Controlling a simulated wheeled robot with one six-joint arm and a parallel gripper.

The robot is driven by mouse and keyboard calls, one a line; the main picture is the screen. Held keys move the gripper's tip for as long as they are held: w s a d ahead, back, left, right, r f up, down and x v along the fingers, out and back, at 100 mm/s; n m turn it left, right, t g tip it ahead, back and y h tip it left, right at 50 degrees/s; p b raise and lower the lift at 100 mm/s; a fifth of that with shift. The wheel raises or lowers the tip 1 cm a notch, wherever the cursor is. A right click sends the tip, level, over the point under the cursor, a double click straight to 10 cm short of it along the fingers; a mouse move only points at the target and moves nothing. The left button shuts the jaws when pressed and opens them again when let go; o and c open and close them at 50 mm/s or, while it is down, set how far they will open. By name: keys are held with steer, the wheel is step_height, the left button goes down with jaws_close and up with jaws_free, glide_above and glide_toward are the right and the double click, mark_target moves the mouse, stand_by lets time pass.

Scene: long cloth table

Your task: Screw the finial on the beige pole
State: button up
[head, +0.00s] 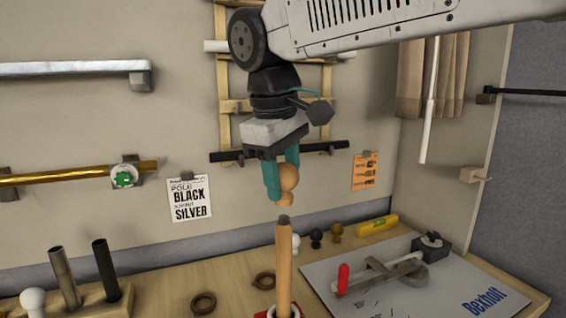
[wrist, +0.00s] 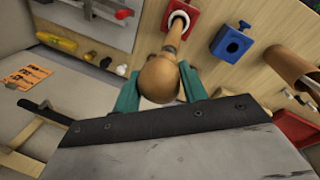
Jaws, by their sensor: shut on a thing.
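The finial (head: 289,177), a light wooden ball with a narrower neck below, is held between the teal fingers of my gripper (head: 280,181). The beige pole (head: 284,268) stands upright below it, with a dark grey tip on top. In the head view a small gap shows between the finial's neck and the pole's tip, with the finial nearly above it.
Wooden rings (head: 203,302) lie left of the pole. A wooden rack with dark tubes (head: 106,271) stands farther left. White, black and brown finials (head: 316,238) and a yellow level (head: 377,224) lie behind. A grey board with a red-handled clamp (head: 343,280) is at right.

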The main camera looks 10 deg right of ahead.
mark_target(284, 195)
steer(key=shift+f, duration=0.8)
steer(key=shift+f, duration=0.85)
stand_by(1.5)
steer(key=o, duration=1.1)
steer(key=shift+c, duration=0.2)
